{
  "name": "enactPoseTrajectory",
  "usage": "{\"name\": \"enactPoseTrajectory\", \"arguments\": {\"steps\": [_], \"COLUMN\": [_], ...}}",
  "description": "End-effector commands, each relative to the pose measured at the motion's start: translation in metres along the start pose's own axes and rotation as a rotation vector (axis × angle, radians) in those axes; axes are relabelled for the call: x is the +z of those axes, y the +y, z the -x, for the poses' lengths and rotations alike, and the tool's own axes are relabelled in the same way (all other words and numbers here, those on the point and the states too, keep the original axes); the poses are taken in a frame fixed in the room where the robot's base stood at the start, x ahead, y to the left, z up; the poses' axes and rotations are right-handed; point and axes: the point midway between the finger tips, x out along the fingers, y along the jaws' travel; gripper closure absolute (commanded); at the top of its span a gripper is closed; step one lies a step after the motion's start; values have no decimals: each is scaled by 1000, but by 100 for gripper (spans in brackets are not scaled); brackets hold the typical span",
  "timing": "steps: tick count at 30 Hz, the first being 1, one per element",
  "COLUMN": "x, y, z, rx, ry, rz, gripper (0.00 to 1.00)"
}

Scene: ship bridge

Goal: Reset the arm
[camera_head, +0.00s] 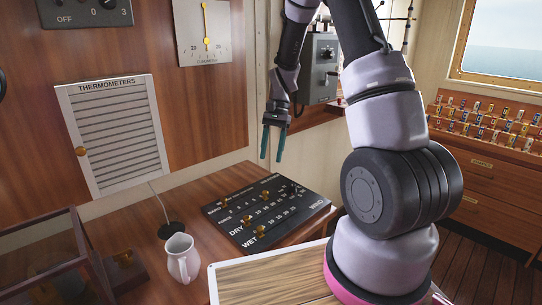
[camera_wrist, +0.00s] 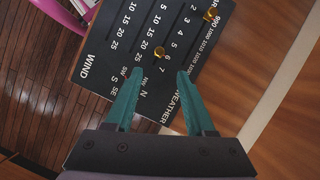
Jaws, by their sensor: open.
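My arm rises from its pink-rimmed base at the right of the head view and bends over, so that my gripper (camera_head: 272,143) hangs pointing down. Its two teal fingers are apart with nothing between them. In the wrist view my gripper (camera_wrist: 152,85) shows open above the black weather board (camera_wrist: 125,50). In the head view the same board (camera_head: 240,232) lies on the wooden desk below the gripper, with clear air between them. The board carries brass knobs (camera_head: 249,223) beside its DRY and WET scales.
A white jug (camera_head: 181,259) stands left of the board. A glass-topped case (camera_head: 45,262) is at the lower left. A white louvred THERMOMETERS door (camera_head: 115,135) is on the wall. A grey control box (camera_head: 318,68) is behind the gripper. Drawers (camera_head: 490,185) stand at the right.

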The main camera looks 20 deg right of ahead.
Motion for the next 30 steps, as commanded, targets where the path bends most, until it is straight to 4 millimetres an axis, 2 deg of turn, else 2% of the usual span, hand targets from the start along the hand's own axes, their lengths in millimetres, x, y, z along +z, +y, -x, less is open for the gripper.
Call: {"name": "enactPoseTrajectory", "arguments": {"steps": [5,8,18,24,30], "x": [4,14,81,125,168], "y": [1,3,34,61,92], "z": [7,27,123,162,188], "rx": [-10,-36,-174,-247,-312], "ry": [13,47,264,404,550], "rz": [8,32,169,248,324], "gripper": [45,45,45,45,45]}}
